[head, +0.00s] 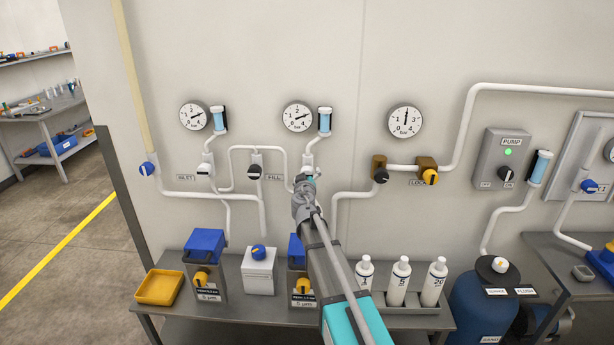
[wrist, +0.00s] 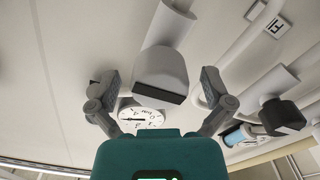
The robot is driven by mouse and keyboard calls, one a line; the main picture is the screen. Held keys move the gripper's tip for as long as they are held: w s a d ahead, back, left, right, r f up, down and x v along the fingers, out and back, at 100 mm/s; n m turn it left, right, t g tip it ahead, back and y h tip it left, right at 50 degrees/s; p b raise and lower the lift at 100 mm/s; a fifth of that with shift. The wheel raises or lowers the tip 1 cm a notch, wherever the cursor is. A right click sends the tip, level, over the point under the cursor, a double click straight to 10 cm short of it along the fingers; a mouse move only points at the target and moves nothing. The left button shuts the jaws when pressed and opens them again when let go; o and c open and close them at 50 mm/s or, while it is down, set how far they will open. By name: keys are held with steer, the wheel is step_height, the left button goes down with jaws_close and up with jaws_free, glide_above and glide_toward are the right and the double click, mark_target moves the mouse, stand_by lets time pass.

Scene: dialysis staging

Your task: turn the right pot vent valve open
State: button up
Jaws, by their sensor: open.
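My gripper (head: 305,184) is raised to the wall piping below the middle gauge. In the wrist view my gripper (wrist: 158,105) is open, its fingers on either side of a grey block with a dark end face (wrist: 160,78) on a white pipe. I cannot tell whether they touch it. In the head view my gripper mostly hides this fitting. The right pot (head: 296,250), blue-topped, stands on the bench partly behind my arm. A yellow knob (head: 302,285) shows on its front. Which fitting is the vent valve is not labelled legibly.
The left pot (head: 206,250) and a yellow tray (head: 160,287) stand on the bench. White bottles (head: 400,280) stand right of my arm. The black FILL knob (head: 254,172) is left of my gripper; another dark knob (head: 381,176) is to its right.

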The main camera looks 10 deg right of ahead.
steer(key=shift+c, duration=0.3)
steer(key=c, duration=1.1)
steer(key=shift+o, duration=0.2)
steer(key=shift+n, duration=0.4)
steer(key=n, duration=0.8)
steer(key=shift+r+n, duration=0.1)
steer(key=shift+n, duration=0.2)
steer(key=n, duration=0.8)
steer(key=shift+n, duration=0.3)
